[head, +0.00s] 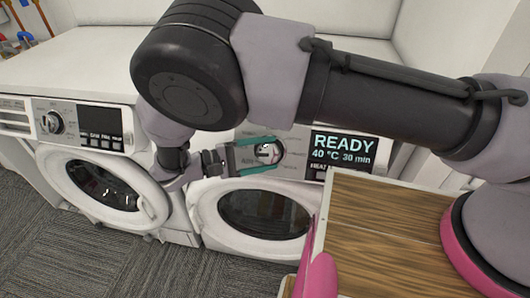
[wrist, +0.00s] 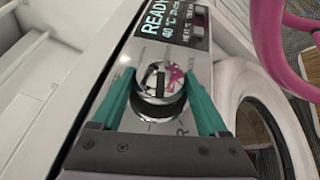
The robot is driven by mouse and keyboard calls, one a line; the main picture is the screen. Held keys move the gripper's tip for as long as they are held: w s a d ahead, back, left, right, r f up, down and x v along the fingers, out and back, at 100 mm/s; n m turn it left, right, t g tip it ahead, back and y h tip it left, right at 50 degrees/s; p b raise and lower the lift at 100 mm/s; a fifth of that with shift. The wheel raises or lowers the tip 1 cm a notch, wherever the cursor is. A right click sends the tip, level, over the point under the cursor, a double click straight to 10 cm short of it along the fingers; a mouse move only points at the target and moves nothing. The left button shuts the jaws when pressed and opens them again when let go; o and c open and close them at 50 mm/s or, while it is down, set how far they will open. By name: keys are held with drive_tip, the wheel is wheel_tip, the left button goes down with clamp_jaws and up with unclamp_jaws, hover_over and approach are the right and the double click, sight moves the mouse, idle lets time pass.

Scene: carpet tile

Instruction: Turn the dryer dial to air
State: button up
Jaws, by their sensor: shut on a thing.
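The dryer (head: 235,210) is the right-hand white machine in the head view, with a round dark door. Its round silver dial (head: 267,153) sits on the control panel, left of a display (head: 340,150) reading READY, 40 °C, 30 min. My gripper (head: 262,155) has its teal fingers on either side of the dial, shut on it. In the wrist view the dial (wrist: 160,82) lies between the two fingers (wrist: 160,100), with a dark bar across its face. The labels around the dial are too small or covered to read, so I cannot tell its setting.
A second white machine (head: 85,150) with its own dial and dark display stands to the left. Grey carpet (head: 110,265) lies below, and pipes (head: 25,38) show at the upper left.

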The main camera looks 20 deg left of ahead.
drive_tip(key=n+t, duration=0.3)
drive_tip(key=t, duration=0.1)
drive_tip(key=n+t, duration=0.3)
drive_tip(key=n, duration=0.1)
drive_tip(key=shift+s+d+f+t+y, duration=0.15)
drive_tip(key=shift+f+t+y, duration=0.05)
drive_tip(key=shift+t+y, duration=0.2)
drive_tip(key=shift+n, duration=0.4)
drive_tip(key=o, duration=1.2)
drive_tip(key=shift+o, duration=0.2)
drive_tip(key=v, duration=1)
drive_tip(key=shift+s+f, duration=0.25)
drive_tip(key=shift+s, duration=0.05)
